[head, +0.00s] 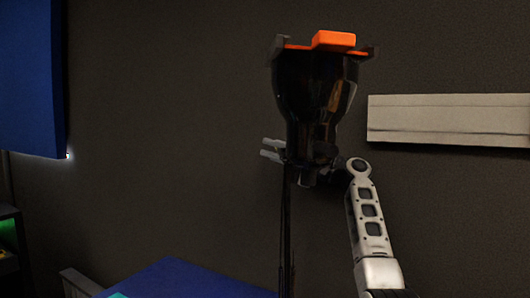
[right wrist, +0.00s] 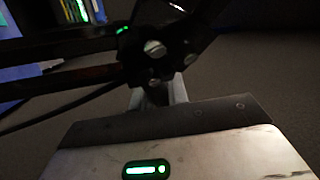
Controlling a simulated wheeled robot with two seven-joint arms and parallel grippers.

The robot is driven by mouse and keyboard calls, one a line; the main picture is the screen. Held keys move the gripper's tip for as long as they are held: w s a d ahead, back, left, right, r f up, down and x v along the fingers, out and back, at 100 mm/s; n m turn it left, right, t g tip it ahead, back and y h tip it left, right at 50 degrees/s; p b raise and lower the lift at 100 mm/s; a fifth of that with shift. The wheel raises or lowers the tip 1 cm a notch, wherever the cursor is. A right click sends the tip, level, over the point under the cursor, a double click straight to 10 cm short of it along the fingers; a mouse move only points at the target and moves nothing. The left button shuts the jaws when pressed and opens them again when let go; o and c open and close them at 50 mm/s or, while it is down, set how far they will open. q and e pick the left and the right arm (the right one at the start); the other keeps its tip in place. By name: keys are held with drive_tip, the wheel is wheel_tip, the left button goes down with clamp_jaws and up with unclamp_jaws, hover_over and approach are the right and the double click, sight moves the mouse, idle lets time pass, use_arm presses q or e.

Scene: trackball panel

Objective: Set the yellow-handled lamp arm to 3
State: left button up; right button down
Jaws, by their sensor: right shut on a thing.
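The dark lamp arm rises as thin rods (head: 286,235) to a glossy black bell-shaped head (head: 312,95) that opens upward. An orange block (head: 333,40) sits at its rim; no clearly yellow handle shows. My right gripper (head: 265,149) is at the narrow neck below the head, its pale fingertips showing to the left. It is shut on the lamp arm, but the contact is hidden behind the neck. In the right wrist view, dark parallel rods (right wrist: 60,47) meet a bolted joint (right wrist: 155,48) just ahead of the gripper. No scale or figure 3 is readable. My left gripper is out of view.
A pale ledge or panel (head: 450,120) is on the wall at the right. A blue panel (head: 30,75) hangs at upper left, and a blue surface (head: 180,280) lies low in front. A green-lit object (head: 8,235) is at the left edge. The wall between looks clear.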

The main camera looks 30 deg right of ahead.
idle(0.3)
drive_tip(key=c, duration=1.4)
unclamp_jaws()
drive_tip(key=shift+o, duration=0.2)
